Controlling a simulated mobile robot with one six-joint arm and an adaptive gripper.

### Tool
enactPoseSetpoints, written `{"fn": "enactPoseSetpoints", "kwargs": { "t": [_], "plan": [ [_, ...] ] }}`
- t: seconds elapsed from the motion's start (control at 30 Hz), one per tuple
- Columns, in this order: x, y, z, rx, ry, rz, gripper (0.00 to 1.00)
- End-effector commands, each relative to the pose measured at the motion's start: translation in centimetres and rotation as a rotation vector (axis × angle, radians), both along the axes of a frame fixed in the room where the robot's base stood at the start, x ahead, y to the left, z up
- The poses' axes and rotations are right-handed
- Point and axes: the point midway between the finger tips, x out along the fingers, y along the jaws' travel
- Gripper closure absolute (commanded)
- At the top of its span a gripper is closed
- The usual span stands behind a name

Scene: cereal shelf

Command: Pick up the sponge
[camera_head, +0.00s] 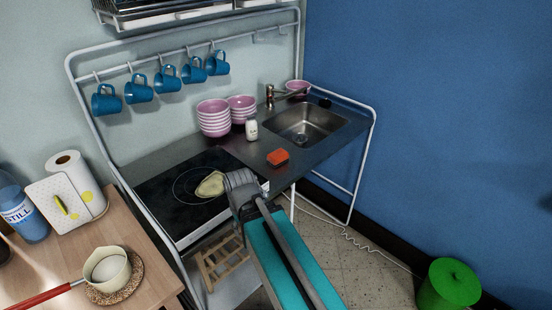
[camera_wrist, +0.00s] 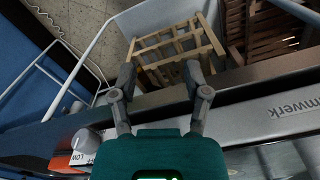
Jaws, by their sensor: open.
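The sponge (camera_head: 278,157) is a small orange-red block. It lies on the metal counter (camera_head: 240,147) in front of the sink, near the counter's front edge. My gripper (camera_head: 240,178) is at the front edge of the cooktop, to the left of the sponge and nearer the camera, apart from it. In the wrist view my gripper (camera_wrist: 160,76) has its two fingers spread with nothing between them. It points down past the front panel.
A pale object (camera_head: 210,184) lies on the black cooktop (camera_head: 165,190) beside my gripper. Pink bowls (camera_head: 213,118) and a white shaker (camera_head: 251,130) stand behind the sponge. The sink (camera_head: 305,124) is behind it to the right. A wooden crate (camera_wrist: 175,50) sits below.

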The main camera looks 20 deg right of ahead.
Motion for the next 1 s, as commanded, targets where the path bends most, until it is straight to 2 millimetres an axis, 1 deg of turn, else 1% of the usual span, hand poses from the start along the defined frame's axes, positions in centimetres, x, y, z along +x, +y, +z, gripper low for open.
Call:
{"fn": "enactPoseSetpoints", "kwargs": {
  "t": [0.03,0.1,0.17,0.27,0.37,0.6,0.67,0.77,0.87,1.0],
  "plan": [
    [0.0,0.0,0.1,0.0,0.0,0.0,0.22],
    [0.1,0.0,0.3,0.0,-0.001,0.0,0.09],
    [0.1,0.0,0.7,0.0,-0.003,0.0,0.0],
    [0.3,0.0,1.6,0.0,-0.007,-0.001,0.0],
    [0.6,0.0,3.0,0.0,-0.013,-0.002,0.0],
    [1.8,-0.2,7.3,-0.004,-0.035,-0.016,0.0],
    [2.2,-0.3,8.3,-0.006,-0.042,-0.025,0.0],
    [3.0,-0.5,9.6,-0.011,-0.051,-0.047,0.0],
    [3.8,-1.3,10.8,-0.019,-0.06,-0.081,0.0],
    [5.7,-2.2,12.4,-0.038,-0.077,-0.158,0.0]
  ]
}}
